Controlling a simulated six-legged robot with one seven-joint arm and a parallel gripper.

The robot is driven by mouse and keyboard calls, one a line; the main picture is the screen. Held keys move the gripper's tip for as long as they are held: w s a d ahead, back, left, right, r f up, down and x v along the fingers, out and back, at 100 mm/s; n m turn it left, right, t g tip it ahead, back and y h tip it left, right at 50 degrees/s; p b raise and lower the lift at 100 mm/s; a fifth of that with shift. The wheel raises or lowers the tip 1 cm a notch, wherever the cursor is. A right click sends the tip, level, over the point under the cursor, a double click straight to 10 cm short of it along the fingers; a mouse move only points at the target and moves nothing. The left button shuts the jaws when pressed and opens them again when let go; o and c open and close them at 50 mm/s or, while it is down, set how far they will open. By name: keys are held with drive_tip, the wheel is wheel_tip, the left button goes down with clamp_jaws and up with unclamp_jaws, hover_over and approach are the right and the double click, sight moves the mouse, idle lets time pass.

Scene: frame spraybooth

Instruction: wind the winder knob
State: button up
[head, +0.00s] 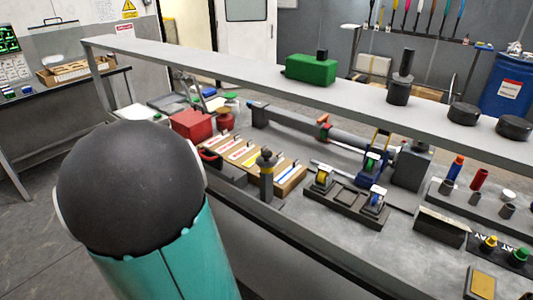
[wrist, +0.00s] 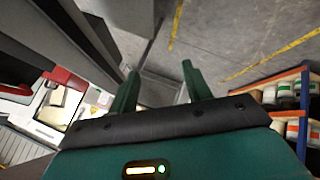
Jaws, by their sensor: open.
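I cannot tell for sure which part is the winder knob. On the bench (head: 325,233) in the head view, a dark post with a round top (head: 266,172) stands at the front edge. Behind it to the right are a dark stand with small tape rolls (head: 345,203) and a blue device with a small wheel (head: 371,168). In the wrist view, my gripper (wrist: 162,85) has its two green fingers apart with nothing between them. It points towards grey floor, away from these bench items. The head view does not show my gripper; my arm fills its left foreground.
A long grey shelf (head: 230,72) runs above the bench, with a green block (head: 311,69) and dark cylinders on it. A red box (head: 192,124) and colored-label trays (head: 250,158) sit on the bench. Orange-blue shelving (wrist: 303,110) with cans stands right in the wrist view.

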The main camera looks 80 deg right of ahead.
drive_tip(key=s+d+r+m+g+h, duration=0.2)
drive_tip(key=s+d+r+m+h, duration=0.3)
drive_tip(key=d+r+m+h, duration=0.6)
drive_tip(key=m+g+y, duration=0.1)
drive_tip(key=m+g, duration=1.1)
drive_tip(key=m, duration=0.1)
approach(263, 155)
drive_tip(key=x, duration=1.1)
drive_tip(key=shift+s+d, duration=0.2)
drive_tip(key=shift+d, duration=0.05)
drive_tip(key=c, duration=0.9)
